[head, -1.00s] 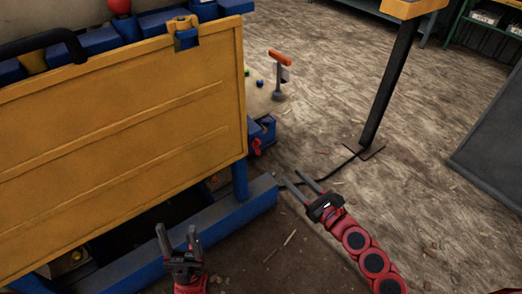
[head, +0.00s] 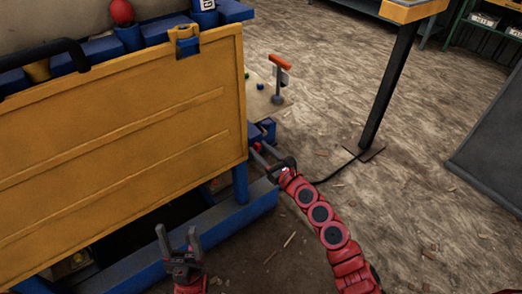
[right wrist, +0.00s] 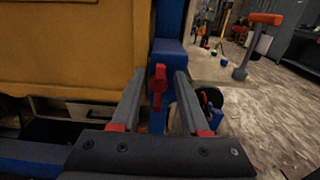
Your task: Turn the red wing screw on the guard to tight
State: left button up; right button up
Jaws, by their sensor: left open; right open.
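The yellow guard panel (head: 120,150) fills the left of the head view. The red wing screw (right wrist: 159,88) shows in the right wrist view on a blue post, standing about upright. My right gripper (right wrist: 160,74) is open, with one finger on each side of the screw; I cannot tell whether either touches it. In the head view my right gripper (head: 260,156) reaches the guard's right edge, and the screw is hard to make out there. My left gripper (head: 178,232) is open and empty, low in front of the guard.
A blue beam (head: 210,222) runs below the guard. An orange-topped post (head: 278,80) stands behind on a pale board. A dark stand (head: 388,85) with a yellow top is at the right. A black cable crosses the floor near my right gripper.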

jog(key=shift+c, duration=0.3)
grip_shut()
jog(key=shift+m, duration=0.4)
jog(key=m+p, duration=0.2)
jog(key=m, duration=0.3)
jog(key=d+f+m+p, duration=0.1)
jog(key=m+p, duration=0.1)
jog(key=m, duration=0.4)
jog(key=w+m+p, duration=0.1)
jog(key=m+p, duration=0.2)
jog(key=m, duration=0.3)
jog(key=shift+d+f, duration=0.15)
jog(key=shift+f, duration=0.1)
dwell(0.4)
